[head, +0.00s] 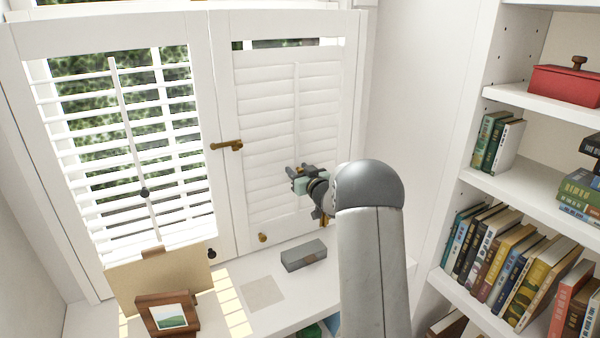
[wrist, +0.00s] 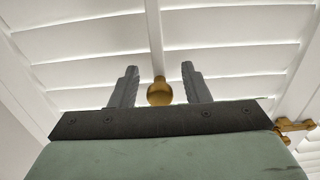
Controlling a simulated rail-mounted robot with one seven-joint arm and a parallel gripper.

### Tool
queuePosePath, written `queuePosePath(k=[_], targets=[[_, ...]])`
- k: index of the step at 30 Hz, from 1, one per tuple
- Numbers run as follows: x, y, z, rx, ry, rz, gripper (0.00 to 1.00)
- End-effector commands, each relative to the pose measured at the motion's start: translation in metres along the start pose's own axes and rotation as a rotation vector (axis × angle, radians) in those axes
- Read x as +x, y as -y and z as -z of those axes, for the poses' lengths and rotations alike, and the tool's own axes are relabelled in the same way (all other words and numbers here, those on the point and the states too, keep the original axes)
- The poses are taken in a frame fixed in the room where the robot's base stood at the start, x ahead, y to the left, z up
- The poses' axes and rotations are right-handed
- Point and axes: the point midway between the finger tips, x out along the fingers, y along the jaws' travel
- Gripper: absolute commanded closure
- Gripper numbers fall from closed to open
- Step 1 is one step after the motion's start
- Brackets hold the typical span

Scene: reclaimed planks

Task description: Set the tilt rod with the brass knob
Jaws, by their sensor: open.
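The right shutter panel (head: 246,192) has closed slats and a white tilt rod (head: 297,95) down its middle. In the wrist view the rod (wrist: 153,35) carries a round brass knob (wrist: 160,93). My gripper (head: 293,174) is in front of this panel and hides the knob in the head view. In the wrist view my gripper (wrist: 160,72) is open, with one finger on each side of the knob and a gap to both. The left panel's tilt rod (head: 127,115) has a dark knob (head: 144,193), and its slats are open.
A brass latch (head: 227,145) joins the panels' middle. A small brass knob (head: 263,237) is on the right panel's bottom rail. A grey box (head: 304,255), a picture frame (head: 168,315) and a tan board (head: 150,280) stand on the sill. A bookshelf (head: 535,105) is at right.

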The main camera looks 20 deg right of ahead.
Motion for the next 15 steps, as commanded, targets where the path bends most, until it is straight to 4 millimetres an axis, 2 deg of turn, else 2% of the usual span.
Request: queuePosePath(k=[4,7,15], targets=[[-0.007,-0.001,0.000,0.000,0.000,-0.001,0.57],[-0.022,-0.001,0.000,0.000,-0.001,-0.002,0.57],[-0.087,-0.001,-0.001,0.000,0.000,-0.003,0.57]])
